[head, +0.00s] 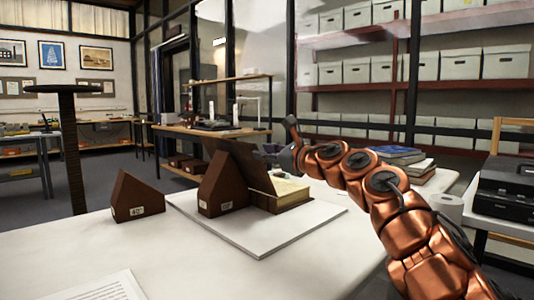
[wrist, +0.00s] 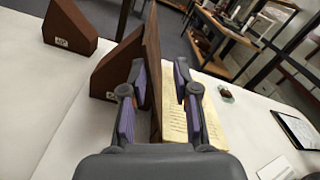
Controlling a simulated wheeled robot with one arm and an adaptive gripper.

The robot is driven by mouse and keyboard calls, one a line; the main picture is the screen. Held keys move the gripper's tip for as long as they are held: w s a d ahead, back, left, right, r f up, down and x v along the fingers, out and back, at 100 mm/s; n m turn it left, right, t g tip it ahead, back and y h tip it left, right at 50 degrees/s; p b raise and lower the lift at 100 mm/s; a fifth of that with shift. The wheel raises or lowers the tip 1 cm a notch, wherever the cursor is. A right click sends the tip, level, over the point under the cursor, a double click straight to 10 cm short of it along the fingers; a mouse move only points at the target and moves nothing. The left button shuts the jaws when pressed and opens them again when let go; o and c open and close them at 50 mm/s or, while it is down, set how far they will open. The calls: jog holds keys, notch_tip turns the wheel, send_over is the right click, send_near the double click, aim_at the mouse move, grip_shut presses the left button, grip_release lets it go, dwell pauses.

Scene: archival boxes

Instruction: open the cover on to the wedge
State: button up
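An old book (head: 290,193) with a yellowed page block lies on a white board (head: 250,238). Its brown cover (head: 252,165) is raised and tilts left. A brown wedge (head: 222,187) with a small white label stands left of the book. In the wrist view, the cover (wrist: 152,60) stands almost edge-on between my fingers, with the wedge (wrist: 117,72) to its left and the pages (wrist: 207,125) to its right. My gripper (wrist: 158,85) is open around the cover, with a gap to the right finger. Whether the cover touches the left finger or the wedge, I cannot tell.
A second wedge (head: 137,197) stands on the table (head: 110,245), left of the board. A paper sheet (head: 105,288) lies at the front left. The table front is mostly clear.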

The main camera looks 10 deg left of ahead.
jog(key=shift+s, duration=0.1)
jog(key=v, duration=1.2)
dwell(1.6)
